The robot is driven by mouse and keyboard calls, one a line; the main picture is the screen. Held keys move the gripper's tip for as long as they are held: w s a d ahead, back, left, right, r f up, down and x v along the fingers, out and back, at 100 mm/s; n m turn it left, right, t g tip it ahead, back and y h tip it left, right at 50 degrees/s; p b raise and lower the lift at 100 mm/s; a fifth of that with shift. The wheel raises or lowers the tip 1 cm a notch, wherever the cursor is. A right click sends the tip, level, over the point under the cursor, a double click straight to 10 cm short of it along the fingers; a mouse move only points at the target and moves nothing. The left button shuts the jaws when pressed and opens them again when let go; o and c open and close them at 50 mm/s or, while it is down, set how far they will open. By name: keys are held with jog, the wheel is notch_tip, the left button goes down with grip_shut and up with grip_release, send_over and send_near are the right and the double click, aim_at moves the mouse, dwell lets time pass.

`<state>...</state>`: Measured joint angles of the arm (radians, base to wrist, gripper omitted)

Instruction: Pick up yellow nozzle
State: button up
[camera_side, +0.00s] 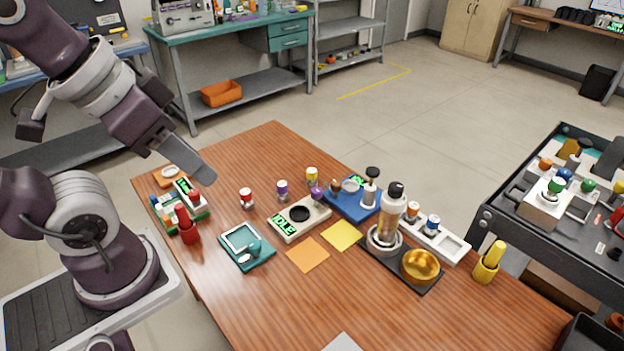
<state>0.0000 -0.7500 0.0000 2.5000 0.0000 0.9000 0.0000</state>
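The yellow nozzle (487,264), a wide base with a narrower upright tube, stands near the right edge of the wooden table (335,305). It is upright and nothing touches it. A similar red piece (187,226) stands at the left side of the table. My gripper (203,170) is above the table's left back part, far to the left of the yellow nozzle. I see it side-on as a flat grey shape, so the gap between its fingers is hidden. I see nothing held in it.
A dark tray with a gold bowl (420,266) and a tall bottle (391,212) stands left of the nozzle. A white holder (453,247) is behind it. Capped vials, a blue device (343,203) and an IDLE-marked device (281,226) fill the middle. A dark cart (515,255) adjoins the right.

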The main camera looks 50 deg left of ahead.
dwell(0.4)
jog(key=o, duration=0.4)
